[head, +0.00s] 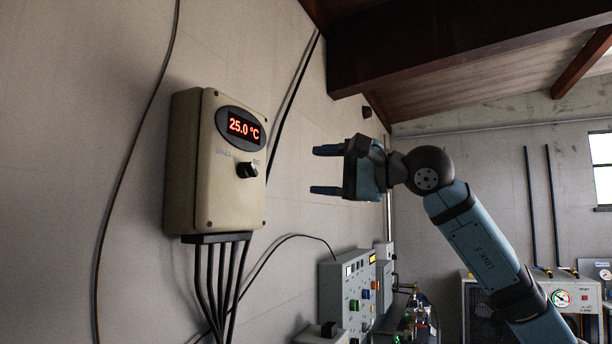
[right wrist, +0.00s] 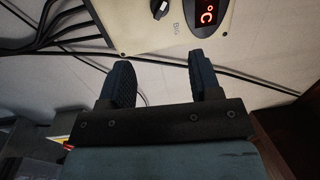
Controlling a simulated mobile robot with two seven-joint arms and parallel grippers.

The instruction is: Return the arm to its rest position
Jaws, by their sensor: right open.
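My right gripper (head: 318,170) is open and empty in the head view. Its two fingers point left toward the wall, to the right of a beige control box and apart from it. In the right wrist view, the open fingers (right wrist: 164,80) show with nothing between them. The blue right arm (head: 485,255) comes up from the lower right. My left gripper is not in view.
The beige control box (head: 192,190) on the wall has a red display (head: 244,127) reading 25.0 °C and a black knob (head: 247,170). Black cables (head: 222,285) hang below it. A grey panel with buttons (head: 335,290) stands lower down. A dark beam (head: 440,65) crosses above.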

